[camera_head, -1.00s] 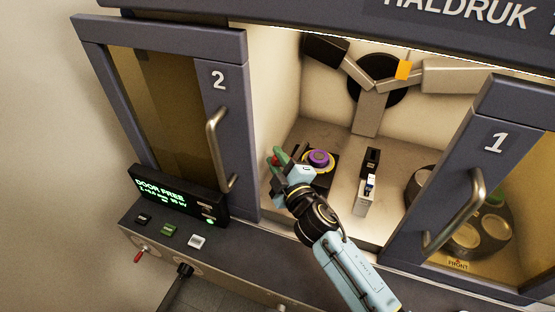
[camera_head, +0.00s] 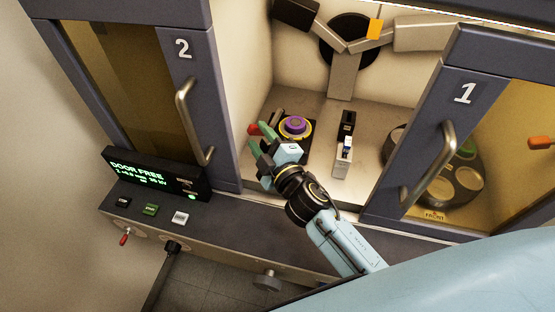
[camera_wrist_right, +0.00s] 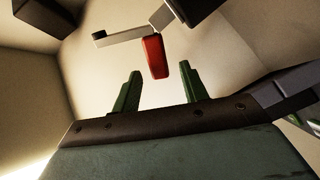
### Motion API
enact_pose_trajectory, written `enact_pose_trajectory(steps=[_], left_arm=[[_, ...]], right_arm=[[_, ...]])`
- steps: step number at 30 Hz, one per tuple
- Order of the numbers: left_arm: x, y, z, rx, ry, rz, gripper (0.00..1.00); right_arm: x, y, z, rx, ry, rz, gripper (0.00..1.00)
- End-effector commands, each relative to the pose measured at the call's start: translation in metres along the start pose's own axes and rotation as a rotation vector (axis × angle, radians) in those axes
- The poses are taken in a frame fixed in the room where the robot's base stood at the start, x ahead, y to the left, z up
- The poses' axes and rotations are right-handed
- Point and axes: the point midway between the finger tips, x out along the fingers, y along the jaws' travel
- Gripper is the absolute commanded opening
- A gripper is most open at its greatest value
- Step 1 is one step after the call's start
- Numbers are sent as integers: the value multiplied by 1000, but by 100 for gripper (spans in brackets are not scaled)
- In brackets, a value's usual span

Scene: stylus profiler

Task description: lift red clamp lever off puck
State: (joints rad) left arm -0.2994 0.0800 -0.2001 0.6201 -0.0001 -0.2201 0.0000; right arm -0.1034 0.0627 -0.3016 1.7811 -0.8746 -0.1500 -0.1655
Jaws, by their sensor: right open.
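The red clamp lever (camera_head: 253,128) sits at the left of the puck (camera_head: 295,124), a purple disc in a yellow ring on a dark base inside the chamber. My right gripper (camera_head: 259,136) is open, with its green fingers close to the lever. In the right wrist view, the red lever (camera_wrist_right: 154,57) hangs from a pale metal bar (camera_wrist_right: 135,36). It lies just beyond the tips of the open right gripper (camera_wrist_right: 160,82), sideways between the two fingers, with no contact visible. The puck's near edge is partly hidden by my right gripper. My left gripper is not in view.
Open door 2 (camera_head: 179,100) stands left of the opening and open door 1 (camera_head: 460,100) stands right. A small upright holder (camera_head: 342,158) is right of the puck. A dark carousel (camera_head: 397,147) is partly behind door 1. The chamber floor between puck and holder is clear.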

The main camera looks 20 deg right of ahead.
Motion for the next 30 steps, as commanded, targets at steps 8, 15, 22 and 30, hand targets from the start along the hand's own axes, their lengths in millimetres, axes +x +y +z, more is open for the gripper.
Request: enact_pose_trajectory(steps=[8, 15, 22, 30], left_arm=[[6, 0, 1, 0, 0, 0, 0], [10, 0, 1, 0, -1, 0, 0], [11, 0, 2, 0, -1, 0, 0], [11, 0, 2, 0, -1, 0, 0]], right_arm=[[-60, -2, 1, 1, -2, -2, 44], [-89, -1, 0, 1, 0, -1, 44], [-96, 0, 0, -1, 0, 0, 44], [-96, 0, 0, 0, 0, 0, 44]])
